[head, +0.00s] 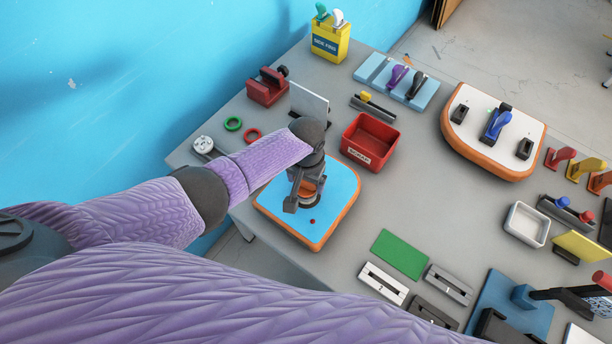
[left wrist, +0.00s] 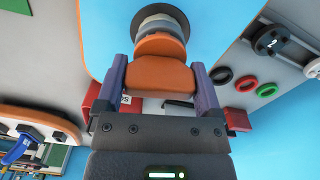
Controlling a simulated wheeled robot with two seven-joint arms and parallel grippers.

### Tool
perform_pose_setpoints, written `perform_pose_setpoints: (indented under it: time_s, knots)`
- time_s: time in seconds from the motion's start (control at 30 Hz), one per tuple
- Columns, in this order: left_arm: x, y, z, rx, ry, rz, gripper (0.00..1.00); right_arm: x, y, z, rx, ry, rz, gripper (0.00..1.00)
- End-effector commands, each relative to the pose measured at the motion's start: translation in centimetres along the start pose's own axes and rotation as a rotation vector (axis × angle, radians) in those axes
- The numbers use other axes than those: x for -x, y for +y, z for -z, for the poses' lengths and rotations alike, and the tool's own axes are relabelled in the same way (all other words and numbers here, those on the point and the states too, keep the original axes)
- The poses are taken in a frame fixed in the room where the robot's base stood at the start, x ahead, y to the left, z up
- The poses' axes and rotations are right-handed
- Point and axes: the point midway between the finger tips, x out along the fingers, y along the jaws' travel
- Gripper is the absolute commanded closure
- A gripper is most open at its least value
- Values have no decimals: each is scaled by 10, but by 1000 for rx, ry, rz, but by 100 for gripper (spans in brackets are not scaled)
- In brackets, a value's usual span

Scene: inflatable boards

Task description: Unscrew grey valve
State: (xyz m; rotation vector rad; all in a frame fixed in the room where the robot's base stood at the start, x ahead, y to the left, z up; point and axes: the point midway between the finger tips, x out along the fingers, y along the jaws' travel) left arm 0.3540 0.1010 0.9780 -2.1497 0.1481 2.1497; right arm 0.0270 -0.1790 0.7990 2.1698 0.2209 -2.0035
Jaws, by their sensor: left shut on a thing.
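The blue board with an orange rim (head: 345,212) lies flat at the near left part of the table. My left gripper (head: 306,192) is over it, pointing down. In the left wrist view my left gripper (left wrist: 160,82) has its two fingers on either side of an orange piece (left wrist: 163,76) and is shut on it. The orange piece meets the grey valve (left wrist: 160,22), a round grey part with a dark ring around it on the blue board. In the head view the gripper mostly hides the valve. My right gripper is not in view.
A red scrap bin (head: 369,142) stands close behind the board. Green (head: 233,124) and red (head: 252,135) rings lie to its left. A second board, white with an orange rim (head: 491,165), is at the back right. A green mat (head: 399,254) lies to the right.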

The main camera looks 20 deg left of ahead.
Motion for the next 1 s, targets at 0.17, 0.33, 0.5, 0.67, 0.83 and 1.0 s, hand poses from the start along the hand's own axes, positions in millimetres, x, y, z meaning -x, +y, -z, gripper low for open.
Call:
perform_pose_setpoints:
  time_s: [0.17,0.33,0.5,0.67,0.83,1.0]
  knots:
    - [-3,0,-3,18,-8,0,85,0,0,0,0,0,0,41]
    - [-3,0,-3,40,-9,0,84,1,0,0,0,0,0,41]
    - [-2,1,-4,227,-11,0,84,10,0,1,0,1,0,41]
    - [-3,0,-3,318,-9,1,84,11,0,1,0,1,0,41]
    - [-4,0,-3,318,-9,1,84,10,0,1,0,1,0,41]
    - [-2,1,-4,456,-12,0,84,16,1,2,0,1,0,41]
